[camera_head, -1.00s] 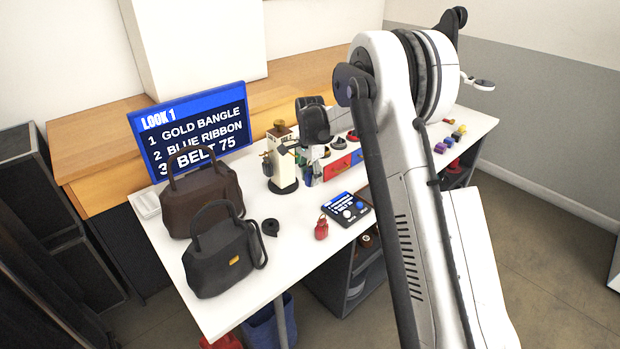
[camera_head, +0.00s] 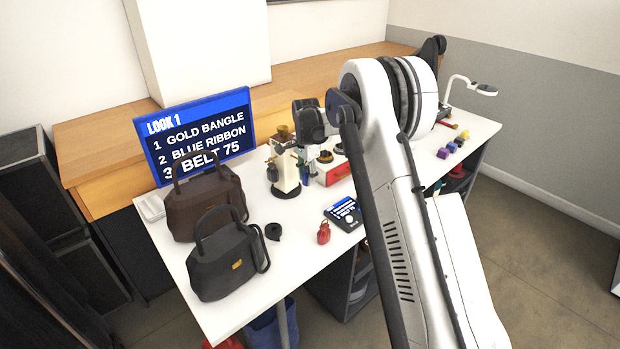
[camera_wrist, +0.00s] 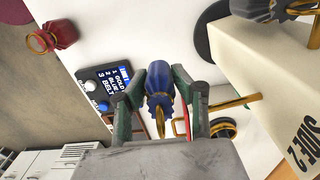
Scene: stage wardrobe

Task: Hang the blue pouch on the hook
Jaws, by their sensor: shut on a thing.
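The blue pouch (camera_wrist: 159,78) is between the two green-edged fingers of my gripper (camera_wrist: 158,92) in the wrist view. My gripper is shut on it, and a gold loop shows at its near end. The cream stand (camera_wrist: 268,72), marked "SIDE 2", is to the right of the pouch. A gold rod-like hook (camera_wrist: 236,103) reaches from the stand toward my right finger; I cannot tell whether they touch. In the head view the stand (camera_head: 286,172) stands on the white table, and my gripper (camera_head: 306,172) is close to its right side, with the pouch barely visible.
A red pouch (camera_head: 324,234) and a small display panel (camera_head: 343,213) are in front. Two handbags (camera_head: 222,262) stand left. A red drawer box (camera_head: 335,171) is just right of my gripper.

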